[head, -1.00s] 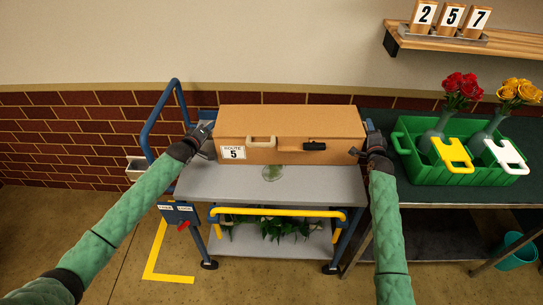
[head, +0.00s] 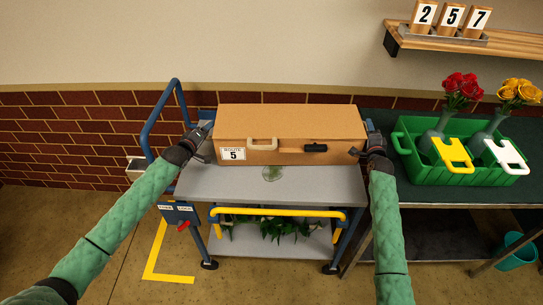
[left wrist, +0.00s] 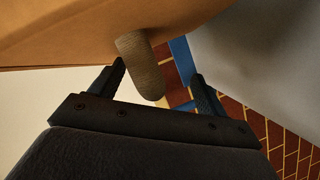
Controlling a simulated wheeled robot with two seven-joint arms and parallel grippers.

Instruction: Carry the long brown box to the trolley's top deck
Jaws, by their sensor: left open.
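The long brown box (head: 290,119) lies across the trolley's grey top deck (head: 270,187), with its "Route 5" label, a pale handle and a black handle facing me. Its underside seems to be on or very near the deck. My left gripper (head: 203,140) is at the box's left end. In the left wrist view its open fingers (left wrist: 160,85) are apart, with a tan rounded grip (left wrist: 140,65) under the brown surface between them. My right gripper (head: 362,151) is at the box's right end; its fingers are too small and dark to read.
A dark table (head: 460,208) stands close to the trolley's right, bearing a green crate (head: 440,176) with red and yellow roses in vases. A wooden shelf with number blocks is above. A blue rail (head: 148,130) rises at the trolley's left. Greenery lies on the lower deck.

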